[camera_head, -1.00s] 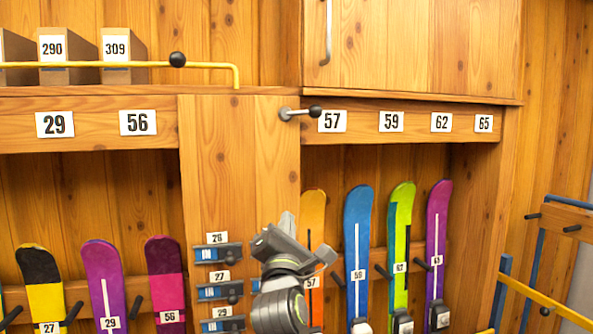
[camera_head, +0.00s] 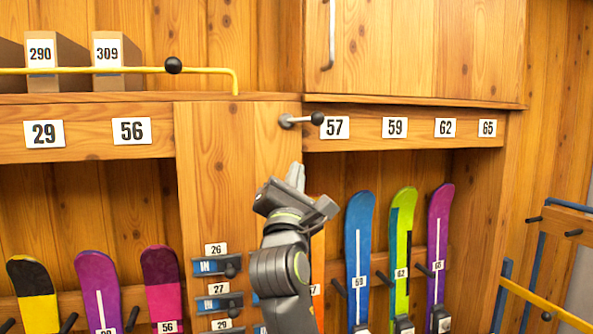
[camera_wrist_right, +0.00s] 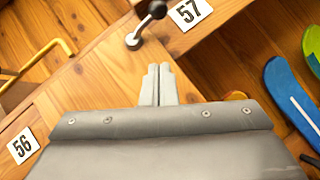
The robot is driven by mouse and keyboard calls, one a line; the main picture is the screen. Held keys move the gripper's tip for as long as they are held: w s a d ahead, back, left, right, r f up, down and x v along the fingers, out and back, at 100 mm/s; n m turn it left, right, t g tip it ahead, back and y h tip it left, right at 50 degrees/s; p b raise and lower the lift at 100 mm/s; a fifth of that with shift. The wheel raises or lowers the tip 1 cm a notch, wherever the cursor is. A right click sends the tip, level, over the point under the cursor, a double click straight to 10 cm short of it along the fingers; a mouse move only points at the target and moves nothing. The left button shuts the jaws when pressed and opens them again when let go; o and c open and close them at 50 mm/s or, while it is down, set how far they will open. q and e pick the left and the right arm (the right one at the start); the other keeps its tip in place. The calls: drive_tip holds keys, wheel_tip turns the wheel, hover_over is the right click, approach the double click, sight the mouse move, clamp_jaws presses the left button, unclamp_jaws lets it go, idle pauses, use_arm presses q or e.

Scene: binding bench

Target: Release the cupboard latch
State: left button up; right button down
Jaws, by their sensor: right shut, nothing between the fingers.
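The latch (camera_head: 302,119) is a short metal lever with a black ball knob. It sits on the wooden post just below the cupboard (camera_head: 420,50) and points right, roughly level, toward label 57. The latch also shows in the right wrist view (camera_wrist_right: 144,26), beyond my fingertips. My right gripper (camera_head: 296,172) is below the latch and in front of the post, pointing up. Its fingers (camera_wrist_right: 158,72) are together and empty, apart from the latch. My left gripper is out of view.
A yellow rail (camera_head: 120,70) with a black knob runs along the upper left shelf, before boxes 290 and 309. Colored skis (camera_head: 359,240) stand in the racks on both sides. Small blue sliders (camera_head: 215,265) are on the post. A vertical handle (camera_head: 330,35) is on the cupboard.

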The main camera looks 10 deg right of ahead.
sight(304, 118)
drive_tip(key=w+d+r+p, duration=0.1)
drive_tip(key=r, duration=0.1)
drive_tip(key=w+d+r+p, duration=0.3)
drive_tip(key=w+r, duration=0.1)
drive_tip(key=shift+w+d+r+p, duration=0.15)
drive_tip(key=shift+w+r+p, duration=0.1)
drive_tip(key=shift+r+p, duration=0.1)
